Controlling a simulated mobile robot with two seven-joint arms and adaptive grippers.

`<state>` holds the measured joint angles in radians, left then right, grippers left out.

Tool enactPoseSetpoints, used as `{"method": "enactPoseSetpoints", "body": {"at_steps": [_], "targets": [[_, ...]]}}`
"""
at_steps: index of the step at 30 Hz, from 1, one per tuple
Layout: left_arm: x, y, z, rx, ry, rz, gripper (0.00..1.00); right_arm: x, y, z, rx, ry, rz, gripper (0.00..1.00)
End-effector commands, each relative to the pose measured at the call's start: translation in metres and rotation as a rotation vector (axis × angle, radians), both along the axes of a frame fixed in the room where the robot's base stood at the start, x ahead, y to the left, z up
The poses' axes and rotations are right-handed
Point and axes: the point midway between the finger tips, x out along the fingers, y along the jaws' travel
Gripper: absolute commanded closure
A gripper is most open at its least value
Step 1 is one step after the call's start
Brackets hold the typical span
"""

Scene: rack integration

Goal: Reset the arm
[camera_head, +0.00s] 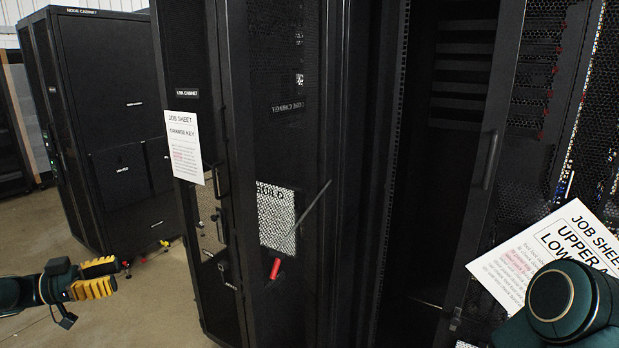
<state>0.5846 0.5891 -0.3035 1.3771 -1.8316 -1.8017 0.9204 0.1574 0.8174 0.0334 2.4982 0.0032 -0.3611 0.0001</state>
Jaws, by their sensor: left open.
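My left gripper (110,276) comes in from the lower left edge. Its two yellow-padded fingers are apart with nothing visible between them. It is over the floor, in front of the node cabinet (100,110) as seen in the picture, and touches nothing that I can see. A dark green rounded part of my right arm (562,300) shows at the lower right corner. The right gripper itself is outside the picture.
A black cabinet (190,50) with an orange-key job sheet (184,148) stands in the middle. A tool with a red handle (275,268) shows on its door. An open dark rack (430,170) is to the right. Another job sheet (510,262) lies close to my right arm.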

Motion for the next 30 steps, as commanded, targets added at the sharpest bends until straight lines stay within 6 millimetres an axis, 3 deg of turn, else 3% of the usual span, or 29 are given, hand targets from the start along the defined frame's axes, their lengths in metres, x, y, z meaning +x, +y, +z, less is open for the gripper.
{"method": "enactPoseSetpoints", "body": {"at_steps": [2,11,14,17,20,23,26,30], "targets": [[0.0,0.0,0.0,0.0,0.0,0.0,0.56,0.0,0.0,0.0,0.0,0.0,0.0,0.53],[0.082,-0.069,-0.079,-0.186,-0.02,0.354,0.56,-0.001,0.001,-0.027,-0.003,0.003,0.001,0.53],[0.101,-0.097,-0.124,-0.22,0.065,0.503,0.56,-0.001,0.002,-0.037,-0.004,0.005,0.003,0.53],[0.107,-0.132,-0.183,-0.215,0.213,0.647,0.56,-0.002,0.003,-0.048,-0.004,0.007,0.005,0.53],[0.096,-0.166,-0.241,-0.174,0.386,0.752,0.56,-0.002,0.003,-0.057,-0.006,0.01,0.005,0.53],[0.071,-0.201,-0.295,-0.106,0.568,0.816,0.56,-0.003,0.003,-0.065,-0.007,0.011,0.006,0.53],[0.034,-0.234,-0.342,-0.023,0.75,0.847,0.56,-0.003,0.003,-0.073,-0.008,0.013,0.006,0.53],[-0.033,-0.278,-0.395,0.115,1.002,0.845,0.56,-0.004,0.004,-0.083,-0.008,0.014,0.008,0.53]]}}
